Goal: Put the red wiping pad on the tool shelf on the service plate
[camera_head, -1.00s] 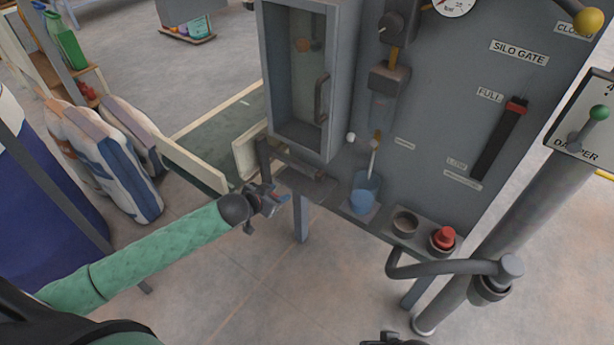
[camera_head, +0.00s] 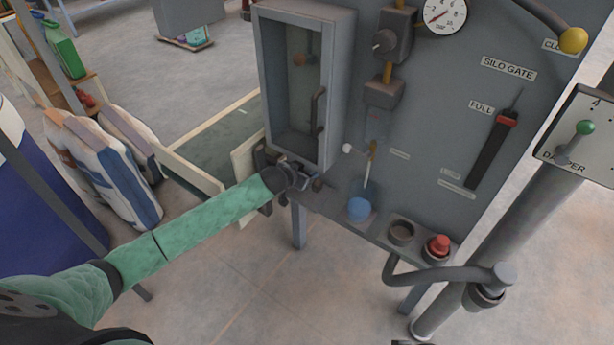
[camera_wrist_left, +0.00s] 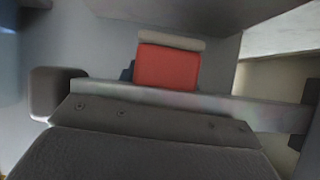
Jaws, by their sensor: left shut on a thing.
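My left gripper (camera_head: 308,180) is at the left end of the grey shelf (camera_head: 327,206) under the glass-fronted cabinet. In the left wrist view the red wiping pad (camera_wrist_left: 167,68), a red block with a pale top strip, is just ahead of the gripper's dark body. My left gripper is shut on the pad; its fingers are mostly hidden. I cannot make out the pad in the head view, and cannot tell whether it touches the shelf. I cannot tell which surface is the service plate. My right gripper is not clearly seen.
Along the shelf to the right are a blue cup (camera_head: 359,209), a round dark holder (camera_head: 401,233) and a red button (camera_head: 438,246). The cabinet (camera_head: 300,85) rises above the gripper. A curved grey rail (camera_head: 440,272) runs in front at the right. Filled sacks (camera_head: 95,165) stand at left.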

